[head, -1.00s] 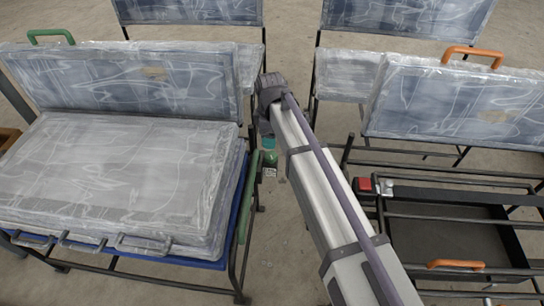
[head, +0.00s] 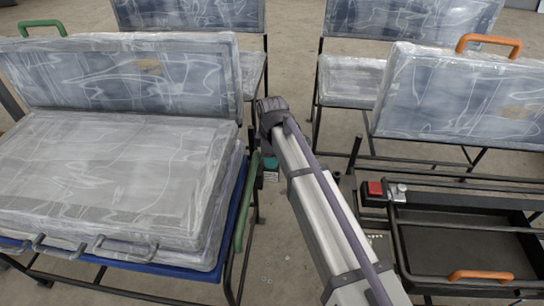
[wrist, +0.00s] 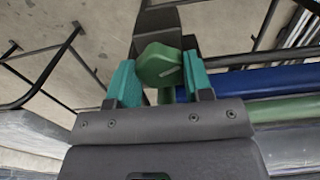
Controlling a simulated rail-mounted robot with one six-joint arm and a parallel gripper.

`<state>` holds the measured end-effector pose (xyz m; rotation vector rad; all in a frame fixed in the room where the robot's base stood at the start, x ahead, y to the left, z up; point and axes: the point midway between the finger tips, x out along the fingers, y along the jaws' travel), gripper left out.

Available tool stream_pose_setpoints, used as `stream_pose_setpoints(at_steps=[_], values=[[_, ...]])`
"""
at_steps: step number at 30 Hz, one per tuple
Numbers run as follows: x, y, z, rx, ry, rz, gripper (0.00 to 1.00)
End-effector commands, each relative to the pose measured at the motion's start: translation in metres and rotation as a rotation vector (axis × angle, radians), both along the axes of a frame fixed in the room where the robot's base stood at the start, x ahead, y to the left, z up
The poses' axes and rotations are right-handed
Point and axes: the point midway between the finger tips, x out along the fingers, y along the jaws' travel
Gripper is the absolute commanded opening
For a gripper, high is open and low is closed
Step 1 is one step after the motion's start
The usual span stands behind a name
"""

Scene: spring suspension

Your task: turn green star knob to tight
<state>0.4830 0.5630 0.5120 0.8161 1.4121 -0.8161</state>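The green star knob (wrist: 158,65) shows in the wrist view between the two teal fingertips of my gripper (wrist: 160,78). The fingers are spread, one on each side of the knob, with little or no space at its edges. I cannot tell whether they press on it. In the head view my gripper (head: 271,162) is low beside the right end of the left bench, beyond the green rail. The knob is hidden there behind the gripper and arm.
A plastic-wrapped bench seat (head: 110,175) with a blue base and a green rail (head: 246,205) stands close on the left.

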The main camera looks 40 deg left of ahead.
Motion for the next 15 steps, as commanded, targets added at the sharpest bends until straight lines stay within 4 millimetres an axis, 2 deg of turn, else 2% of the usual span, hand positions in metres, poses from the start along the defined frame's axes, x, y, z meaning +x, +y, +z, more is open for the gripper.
stream_pose_setpoints(at_steps=[1,7,11,15], values=[[0.0000,0.0000,0.0000,0.000,0.000,0.000,0.41],[0.0000,0.0000,-0.0001,0.000,0.000,0.000,0.23],[0.0000,0.0000,-0.0001,0.000,0.000,-0.052,0.23],[0.0000,0.0000,-0.0001,0.000,0.000,-0.213,0.23]])
